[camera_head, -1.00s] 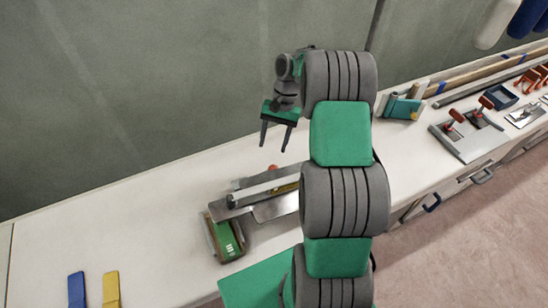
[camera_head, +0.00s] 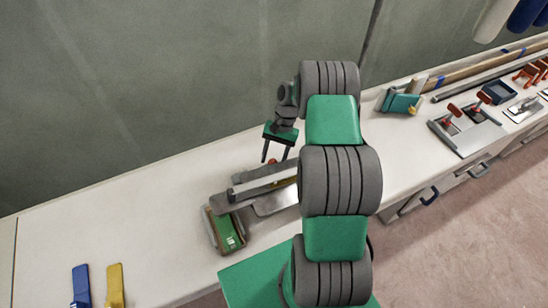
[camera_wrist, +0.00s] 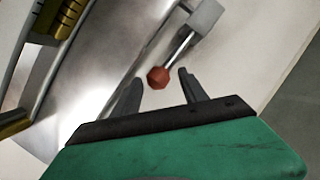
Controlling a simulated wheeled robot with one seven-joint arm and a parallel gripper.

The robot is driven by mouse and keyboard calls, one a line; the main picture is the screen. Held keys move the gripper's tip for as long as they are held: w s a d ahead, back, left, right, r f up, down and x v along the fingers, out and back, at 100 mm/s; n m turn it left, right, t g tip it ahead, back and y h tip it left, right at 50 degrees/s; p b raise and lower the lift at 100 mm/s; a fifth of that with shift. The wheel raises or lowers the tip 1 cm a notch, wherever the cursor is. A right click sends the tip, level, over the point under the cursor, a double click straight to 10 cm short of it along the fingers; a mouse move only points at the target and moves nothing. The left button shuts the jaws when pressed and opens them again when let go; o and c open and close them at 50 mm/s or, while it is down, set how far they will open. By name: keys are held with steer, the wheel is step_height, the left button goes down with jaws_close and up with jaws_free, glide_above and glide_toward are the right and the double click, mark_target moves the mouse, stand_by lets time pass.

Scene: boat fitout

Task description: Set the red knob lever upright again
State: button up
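The red knob (camera_wrist: 158,77) sits at the end of a thin metal lever, which runs from a light grey block (camera_wrist: 205,15) in the wrist view. The lever lies low beside a metal plate. In the head view the red knob (camera_head: 272,162) shows just below my gripper (camera_head: 274,160). My gripper is open, and in the wrist view its two fingertips (camera_wrist: 160,78) lie on either side of the knob with gaps. I cannot tell whether the fingers are level with it.
A metal fixture (camera_head: 262,188) stands on the white bench, with a green box (camera_head: 228,232) at its front left. Blue (camera_head: 81,284) and yellow (camera_head: 115,284) pieces lie at the lower left. The wall (camera_head: 130,100) rises close behind. Bench between them is clear.

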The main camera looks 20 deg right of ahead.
steer(key=c, duration=1)
jaws_close()
steer(key=shift+s+a, duration=0.1)
steer(key=shift+s, duration=0.05)
